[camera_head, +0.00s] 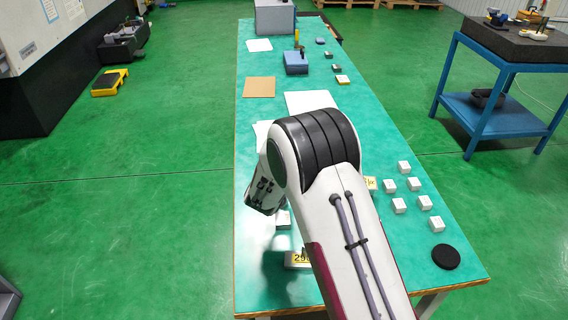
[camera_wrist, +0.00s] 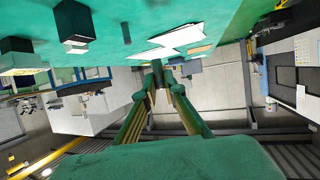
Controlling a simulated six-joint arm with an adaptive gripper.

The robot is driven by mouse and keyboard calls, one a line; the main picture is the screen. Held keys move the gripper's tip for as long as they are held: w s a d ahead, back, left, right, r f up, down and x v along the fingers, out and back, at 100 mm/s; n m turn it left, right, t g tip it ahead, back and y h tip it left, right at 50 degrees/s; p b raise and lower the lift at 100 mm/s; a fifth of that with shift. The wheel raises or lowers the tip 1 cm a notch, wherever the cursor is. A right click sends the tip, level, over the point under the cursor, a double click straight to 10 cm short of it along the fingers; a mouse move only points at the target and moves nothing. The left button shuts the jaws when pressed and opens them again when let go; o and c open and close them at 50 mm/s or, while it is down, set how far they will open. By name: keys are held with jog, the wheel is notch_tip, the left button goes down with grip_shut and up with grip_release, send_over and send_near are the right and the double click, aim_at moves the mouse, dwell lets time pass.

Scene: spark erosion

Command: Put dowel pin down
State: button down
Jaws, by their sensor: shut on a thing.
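My gripper (camera_wrist: 164,84) shows in the wrist view with its two long green fingers reaching up to the middle of the picture. It is shut on the dowel pin, which is too small and dark between the fingertips to make out clearly. In the head view my arm hides the fingertips; only part of the wrist shows left of the arm, over the near half of the green table (camera_head: 262,225). A block with a yellow label marked 29 (camera_head: 298,259) stands on the table near its front edge, partly behind my arm.
Several small white blocks (camera_head: 399,205) and a black disc (camera_head: 446,256) lie on the right of the table. White sheets (camera_head: 306,101), a brown sheet (camera_head: 259,87) and a blue block (camera_head: 296,63) lie farther back. A blue stand (camera_head: 505,115) is at the right.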

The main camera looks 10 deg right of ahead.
jog(key=shift+a, duration=0.1)
jog(key=s+a+r+n+y, duration=0.1)
jog(key=s+a, duration=1)
jog(key=s+d+m+h, duration=0.2)
jog(key=s+d, duration=0.4)
jog(key=s, duration=0.3)
jog(key=s+d+r+m+g+h, duration=0.1)
jog(key=s+d+m+h, duration=0.1)
jog(key=s+d, duration=0.4)
jog(key=s, duration=0.3)
jog(key=shift+d+g, duration=0.15)
jog(key=shift+g, duration=0.15)
jog(key=shift+f, duration=0.1)
jog(key=shift+f, duration=2.85)
